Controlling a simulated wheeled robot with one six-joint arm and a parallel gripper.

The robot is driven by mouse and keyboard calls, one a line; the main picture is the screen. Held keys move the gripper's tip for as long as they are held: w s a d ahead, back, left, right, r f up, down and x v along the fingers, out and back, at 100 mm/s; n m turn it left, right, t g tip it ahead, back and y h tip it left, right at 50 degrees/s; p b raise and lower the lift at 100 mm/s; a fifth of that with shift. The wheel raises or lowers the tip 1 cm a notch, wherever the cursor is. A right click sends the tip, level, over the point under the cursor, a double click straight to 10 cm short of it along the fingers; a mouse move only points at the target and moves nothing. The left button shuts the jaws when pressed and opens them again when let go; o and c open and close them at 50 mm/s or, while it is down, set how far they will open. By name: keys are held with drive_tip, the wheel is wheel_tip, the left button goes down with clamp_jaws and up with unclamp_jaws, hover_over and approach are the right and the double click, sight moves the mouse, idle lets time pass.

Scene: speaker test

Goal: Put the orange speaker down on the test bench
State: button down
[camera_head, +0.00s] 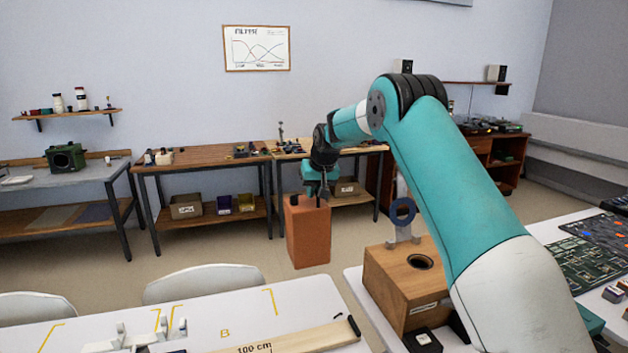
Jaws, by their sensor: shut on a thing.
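The speaker appears beyond the far edge of the white bench and above the floor. The white bench (222,312) in the foreground has yellow corner marks, a yellow letter B and a wooden strip (285,340) marked 100 cm. No label shows which surface is the test bench. The finger contact is small and partly hidden.
A wooden box (402,283) with a round hole stands right of the speaker, on a second white table. White chair backs (202,283) rise behind the bench's far edge. A small white stand (122,338) is at the bench's front left. The area around the B is clear.

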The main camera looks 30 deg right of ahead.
sight(314, 233)
wheel_tip(314, 233, down, 14)
drive_tip(key=p, duration=0.3)
drive_tip(key=shift+r, duration=0.15)
drive_tip(key=c, duration=1.6)
unclamp_jaws()
drive_tip(key=shift+f, duration=0.25)
drive_tip(key=o, duration=0.4)
drive_tip(key=shift+r, duration=0.1)
